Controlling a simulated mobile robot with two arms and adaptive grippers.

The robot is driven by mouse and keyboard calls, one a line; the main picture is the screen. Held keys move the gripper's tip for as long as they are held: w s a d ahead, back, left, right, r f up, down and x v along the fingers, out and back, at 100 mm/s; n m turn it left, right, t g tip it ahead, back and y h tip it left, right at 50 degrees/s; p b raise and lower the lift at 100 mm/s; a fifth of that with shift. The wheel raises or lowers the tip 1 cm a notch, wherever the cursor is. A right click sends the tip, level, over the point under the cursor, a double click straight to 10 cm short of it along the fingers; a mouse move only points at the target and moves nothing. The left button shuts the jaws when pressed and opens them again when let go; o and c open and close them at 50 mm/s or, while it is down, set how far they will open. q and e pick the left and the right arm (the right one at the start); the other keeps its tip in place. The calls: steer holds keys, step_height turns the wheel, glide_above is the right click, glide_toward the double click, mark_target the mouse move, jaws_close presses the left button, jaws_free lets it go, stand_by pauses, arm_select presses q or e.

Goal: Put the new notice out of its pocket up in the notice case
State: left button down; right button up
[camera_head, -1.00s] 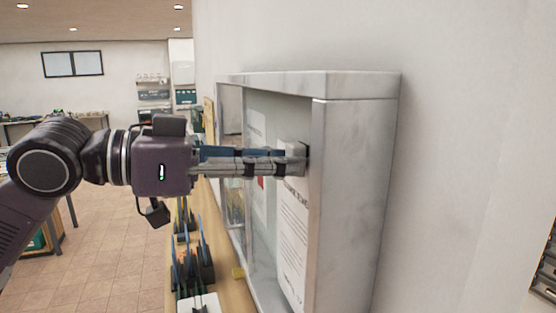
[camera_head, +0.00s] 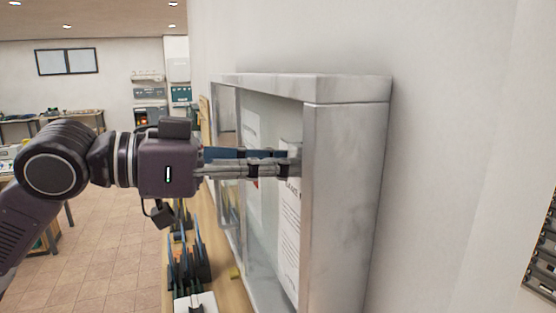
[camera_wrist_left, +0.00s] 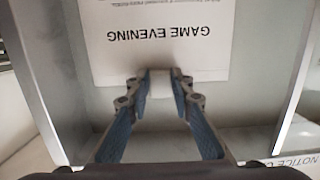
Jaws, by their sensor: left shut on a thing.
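The grey notice case (camera_head: 345,190) is on the wall. Its front opening faces left in the head view. The new notice (camera_head: 289,240), a white printed sheet, is upright inside near the case's near side wall. In the left wrist view the sheet (camera_wrist_left: 150,55) reads GAME EVENING upside down. My left gripper (camera_head: 291,162) reaches into the case, shut on a small white block (camera_wrist_left: 160,84) at the notice's top edge. Whether the sheet touches the back panel is unclear. Another printed sheet (camera_head: 253,140) is farther along in the case. My right gripper is not in view.
A glass pane (camera_head: 228,165) shows at the case's far end. Tiled floor (camera_head: 100,270) is open at left.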

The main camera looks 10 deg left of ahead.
arm_select(q)
steer(key=c, duration=1.6)
jaws_free()
steer(key=shift+s+a+r, duration=0.1)
steer(key=shift+s+a, duration=0.05)
steer(key=shift+a, duration=0.05)
steer(key=v, duration=1.2)
